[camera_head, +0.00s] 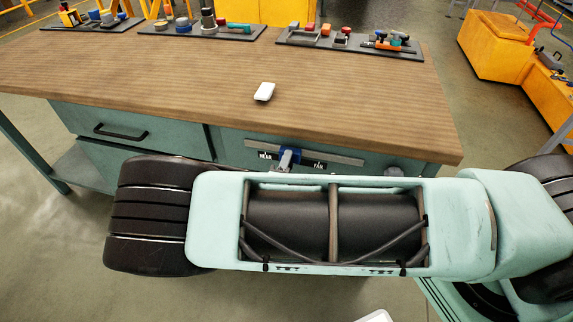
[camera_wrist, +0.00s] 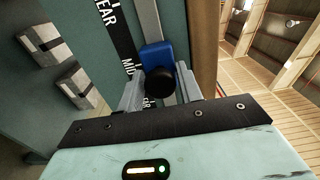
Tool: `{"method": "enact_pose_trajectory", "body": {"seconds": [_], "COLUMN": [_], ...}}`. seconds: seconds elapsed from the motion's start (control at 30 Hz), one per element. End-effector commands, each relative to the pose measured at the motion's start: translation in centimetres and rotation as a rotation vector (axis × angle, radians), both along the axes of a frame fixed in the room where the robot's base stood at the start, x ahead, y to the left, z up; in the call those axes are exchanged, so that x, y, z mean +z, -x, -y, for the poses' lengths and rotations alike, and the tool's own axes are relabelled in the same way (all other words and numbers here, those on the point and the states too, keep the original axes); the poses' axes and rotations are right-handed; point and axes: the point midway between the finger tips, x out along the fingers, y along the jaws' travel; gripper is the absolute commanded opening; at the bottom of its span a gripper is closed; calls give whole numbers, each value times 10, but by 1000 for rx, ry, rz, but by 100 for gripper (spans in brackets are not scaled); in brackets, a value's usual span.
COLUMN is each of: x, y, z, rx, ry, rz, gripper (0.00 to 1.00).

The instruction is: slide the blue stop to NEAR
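The blue stop (camera_wrist: 155,55) sits on a grey rail (camera_wrist: 149,20) and has a round black knob (camera_wrist: 161,81) facing the wrist camera. In the head view the blue stop (camera_head: 290,153) is on the bench's front, between the NEAR label (camera_head: 265,155) and the FAR label (camera_head: 313,165). In the wrist view it is beside the MID label (camera_wrist: 128,69); the NEAR label (camera_wrist: 106,14) lies further up. My gripper (camera_wrist: 160,86) has one finger on each side of the knob, with no clear gap. In the head view my arm hides part of the rail's lower side.
The wooden workbench (camera_head: 180,75) has a small white object (camera_head: 264,91) on its top. Dark trays with parts stand along its back edge. A drawer with a dark handle (camera_head: 121,132) is left of the rail. Two grey blocks (camera_wrist: 77,84) show left in the wrist view.

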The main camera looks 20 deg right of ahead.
Motion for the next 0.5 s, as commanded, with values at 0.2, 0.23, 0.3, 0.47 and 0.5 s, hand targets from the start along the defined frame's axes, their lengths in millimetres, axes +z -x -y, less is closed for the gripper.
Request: {"method": "enact_pose_trajectory", "body": {"seconds": [0.2, 0.23, 0.3, 0.47, 0.5], "x": [-1, -2, -3, -4, -4], "y": [-2, -5, -13, -35, -39], "z": [-4, -7, -18, -49, -55], "rx": [1, 2, 2, 2, 2], "ry": [-2, -2, -5, -6, -5], "rz": [1, 0, 2, 2, 1], "gripper": [0, 0, 0, 0, 0]}}
